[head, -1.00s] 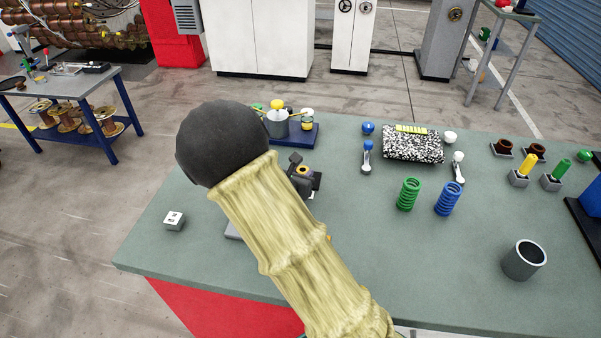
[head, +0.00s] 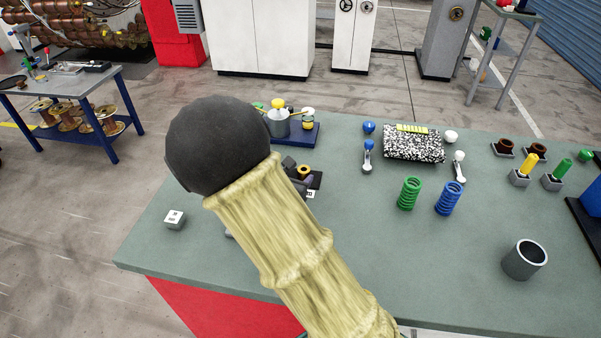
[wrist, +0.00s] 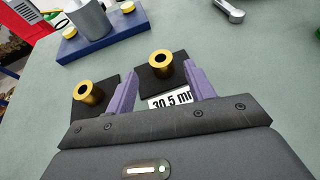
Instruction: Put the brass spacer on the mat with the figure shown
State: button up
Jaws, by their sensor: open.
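A brass spacer (wrist: 161,65) stands upright on a black mat (wrist: 149,84) with a white label (wrist: 172,100) reading "30.5 mm". A second brass spacer (wrist: 86,93) stands on another black mat (wrist: 104,86) to the left. My gripper (wrist: 162,70) is open, with one purple finger on each side of the first spacer near the tips; I cannot tell whether they touch it. In the head view, a brass spacer (head: 304,171) and part of a black mat (head: 316,181) show behind my arm, which hides most of the gripper. The left mat's label is not visible.
A blue tray (head: 308,138) with a grey cylinder (head: 278,124) stands behind. A white block (head: 175,219) with dark marks sits at left. Green (head: 409,194) and blue springs (head: 448,199) and a grey cup (head: 525,259) stand at right. The front right of the bench is mostly clear.

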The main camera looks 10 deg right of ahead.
jog(key=v, duration=0.8)
jog(key=shift+d, duration=0.1)
jog(key=shift+d, duration=0.1)
